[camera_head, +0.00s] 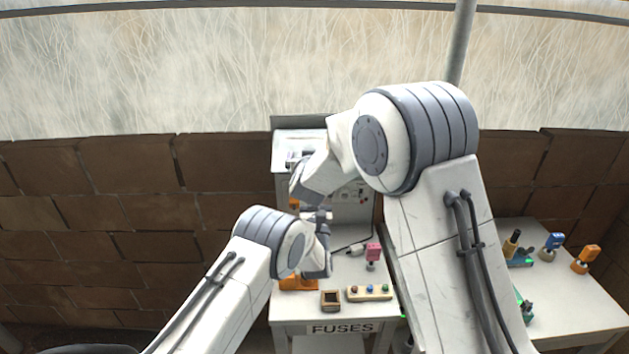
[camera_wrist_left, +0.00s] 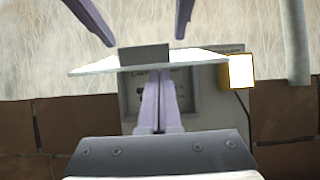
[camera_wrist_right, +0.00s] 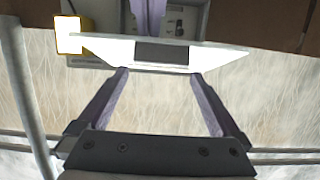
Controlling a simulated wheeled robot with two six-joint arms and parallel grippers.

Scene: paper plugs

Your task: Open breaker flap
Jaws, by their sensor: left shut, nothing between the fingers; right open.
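The breaker flap, a white plate with a grey window, sticks out from the grey breaker box. It shows in the left wrist view (camera_wrist_left: 95,66) and right wrist view (camera_wrist_right: 220,57). My left gripper (camera_wrist_left: 158,72) is shut and empty, its fingertips up against or just under the flap's lower side; I cannot tell if they touch. My right gripper (camera_wrist_right: 160,73) is open on the flap's other side, a finger towards each end and nothing between them. In the head view the box (camera_head: 352,205) stands at the back of the FUSES table, and my arms hide much of it.
A yellow-lit block (camera_wrist_left: 241,71) is on the box's side. A pink plug (camera_head: 373,252), a strip with coloured buttons (camera_head: 369,293) and a small dark-topped block (camera_head: 330,300) are on the FUSES table. A second table (camera_head: 575,300) holds several coloured plugs at right.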

